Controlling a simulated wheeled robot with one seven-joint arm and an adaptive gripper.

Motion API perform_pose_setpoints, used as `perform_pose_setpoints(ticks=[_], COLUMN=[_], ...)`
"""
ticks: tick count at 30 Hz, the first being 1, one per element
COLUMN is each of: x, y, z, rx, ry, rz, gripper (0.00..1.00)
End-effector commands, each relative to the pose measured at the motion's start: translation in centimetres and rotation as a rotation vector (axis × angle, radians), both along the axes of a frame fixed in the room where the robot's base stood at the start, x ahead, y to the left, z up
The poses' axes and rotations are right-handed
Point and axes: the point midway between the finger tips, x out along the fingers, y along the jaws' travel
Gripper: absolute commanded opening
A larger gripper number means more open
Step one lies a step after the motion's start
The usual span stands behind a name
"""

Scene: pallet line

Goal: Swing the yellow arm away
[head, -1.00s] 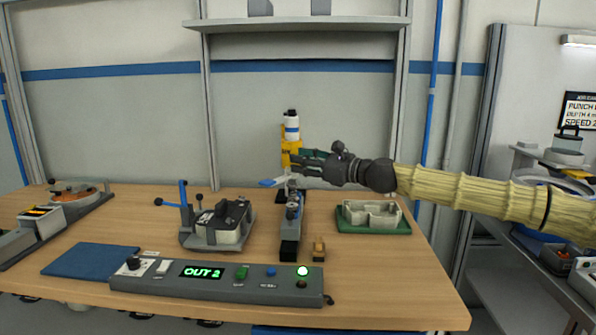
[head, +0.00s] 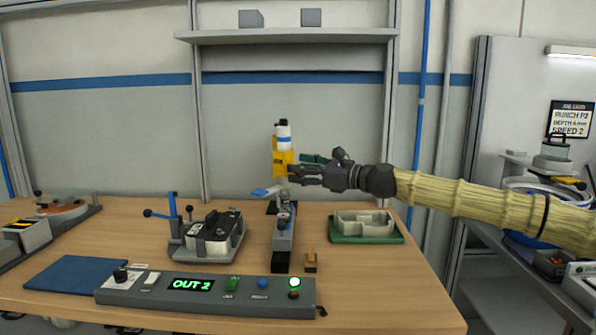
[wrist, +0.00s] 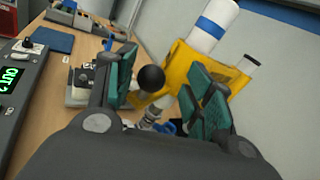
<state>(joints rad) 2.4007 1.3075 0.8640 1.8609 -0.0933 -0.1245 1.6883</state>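The yellow arm (head: 283,165) stands at the back of the grey fixture (head: 284,235), with a white cylinder banded in blue on top. In the wrist view its yellow body (wrist: 181,72) is tilted and lies just beyond my fingers. A black ball knob (wrist: 150,78) shows between my green-padded fingers, in front of the yellow body. My gripper (head: 295,179) reaches in from the right, at the yellow arm's lower part. In the wrist view my gripper (wrist: 158,88) has its fingers apart. I cannot tell whether a finger touches the yellow arm.
A console (head: 210,291) reading "OUT 2" lies along the front edge. A clamp fixture (head: 211,241) stands left, and a green tray (head: 340,238) with a pale part stands right. A blue mat (head: 75,273) lies front left. A shelf (head: 290,35) hangs above.

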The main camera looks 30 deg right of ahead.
Motion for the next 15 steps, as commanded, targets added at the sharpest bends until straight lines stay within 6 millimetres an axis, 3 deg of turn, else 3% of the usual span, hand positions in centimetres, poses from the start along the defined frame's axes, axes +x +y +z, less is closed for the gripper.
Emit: perform_pose_setpoints(ticks=[15], x=[0.19], y=[0.62], z=[-0.34], rx=[-0.002], ry=[0.005], rz=[0.009], gripper=[0.47])
